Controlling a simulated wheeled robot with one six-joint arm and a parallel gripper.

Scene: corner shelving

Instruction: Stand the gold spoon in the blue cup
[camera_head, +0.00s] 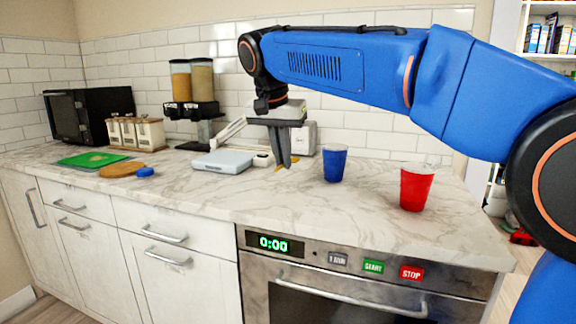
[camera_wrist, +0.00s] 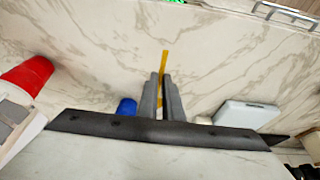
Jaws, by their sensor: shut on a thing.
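The gold spoon (camera_wrist: 165,62) is held between the fingers of my gripper (camera_wrist: 161,80) and sticks out past their tips in the wrist view. In the head view only a small yellow part of the spoon (camera_head: 280,168) shows beside my gripper (camera_head: 283,166), low over the counter. I cannot tell whether the spoon touches the counter. The blue cup (camera_head: 335,164) stands upright on the counter to the right of my gripper, apart from it. The blue cup also shows in the wrist view (camera_wrist: 126,106), left of the fingers.
A red cup (camera_head: 416,188) stands right of the blue cup near the front. A pale blue kitchen scale (camera_head: 222,162) lies left of my gripper. A green board (camera_head: 92,159), a wooden board (camera_head: 122,169), a dispenser (camera_head: 192,100) and a microwave (camera_head: 88,114) are further left. The front middle counter is clear.

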